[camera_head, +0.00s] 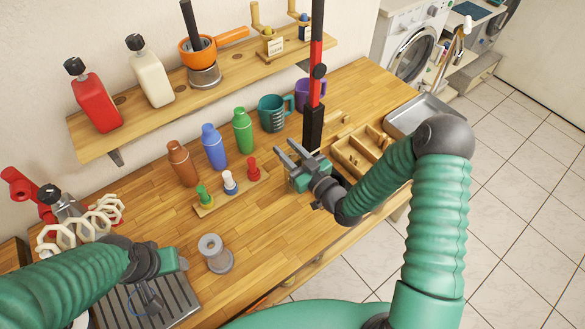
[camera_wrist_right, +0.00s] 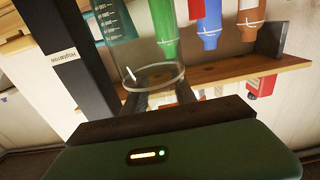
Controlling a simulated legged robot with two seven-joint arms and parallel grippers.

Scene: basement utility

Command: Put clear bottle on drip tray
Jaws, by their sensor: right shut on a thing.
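In the right wrist view, a clear see-through bottle (camera_wrist_right: 154,82) stands between the dark fingers of my right gripper (camera_wrist_right: 160,98), which is shut on it. In the head view, my right gripper (camera_head: 287,155) is over the counter, beside the black-and-red post; the bottle is hard to make out there. The drip tray (camera_head: 178,297), dark and slatted, lies at the lower left of the counter. My left gripper (camera_head: 150,298) hangs over the tray, partly hidden by its own wrist; its jaw opening is unclear.
Brown (camera_head: 182,163), blue (camera_head: 214,147) and green (camera_head: 243,130) shakers stand behind a small rack (camera_head: 208,210). A grey flanged cylinder (camera_head: 214,254) stands between rack and tray. The tall post (camera_head: 314,100) is close to my right gripper. A wooden divided box (camera_head: 352,158) is to the right.

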